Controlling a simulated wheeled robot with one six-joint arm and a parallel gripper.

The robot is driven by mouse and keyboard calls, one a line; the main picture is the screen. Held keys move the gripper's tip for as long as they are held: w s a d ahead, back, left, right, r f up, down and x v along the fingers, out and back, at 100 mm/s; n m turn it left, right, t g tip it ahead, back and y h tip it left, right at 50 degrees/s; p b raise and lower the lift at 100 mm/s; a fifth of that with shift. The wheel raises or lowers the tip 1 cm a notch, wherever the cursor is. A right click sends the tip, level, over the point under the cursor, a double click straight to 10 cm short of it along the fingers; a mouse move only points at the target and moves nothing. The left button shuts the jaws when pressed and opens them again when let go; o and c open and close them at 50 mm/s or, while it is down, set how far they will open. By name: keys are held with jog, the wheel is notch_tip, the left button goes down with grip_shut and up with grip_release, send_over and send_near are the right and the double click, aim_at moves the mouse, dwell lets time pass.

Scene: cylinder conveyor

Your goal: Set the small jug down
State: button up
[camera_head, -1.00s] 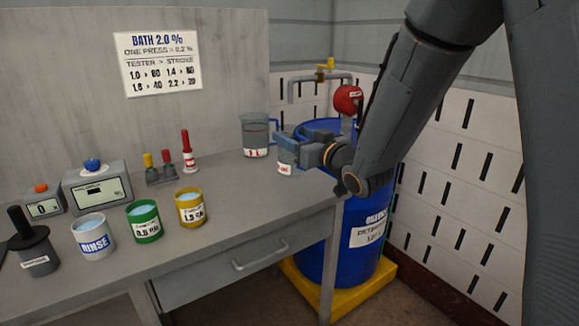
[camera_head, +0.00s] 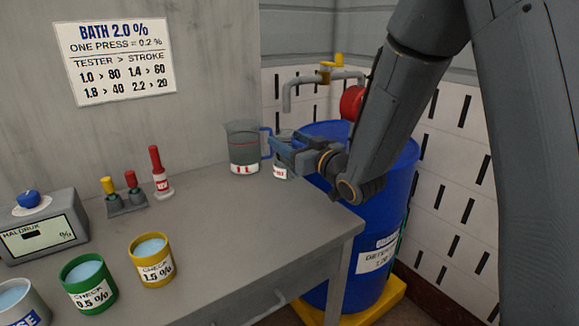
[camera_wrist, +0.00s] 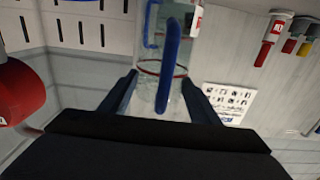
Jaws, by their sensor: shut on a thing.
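The small jug (camera_head: 281,171) is clear with a white and red label. It stands upright at the back right of the bench (camera_head: 225,215), just right of the large 1 L jug (camera_head: 243,151). My gripper (camera_head: 287,150) is shut on the small jug, covering much of it in the head view. In the wrist view the clear small jug (camera_wrist: 147,92) sits between both fingers, with a blue handle (camera_wrist: 168,62) facing the camera. I cannot tell whether its base touches the bench.
A blue drum (camera_head: 385,235) stands on a yellow base right of the bench, with a tap pipe (camera_head: 290,90) behind. The bench front right is clear.

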jog(key=shift+f, duration=2.9)
jog(key=shift+f, duration=0.1)
jog(key=o, duration=1.4)
jog(key=shift+c, duration=0.2)
jog(key=shift+r+p, duration=0.2)
jog(key=shift+p, duration=0.1)
jog(key=b+v, duration=0.2)
jog(key=v, duration=1)
jog(key=shift+f, duration=0.1)
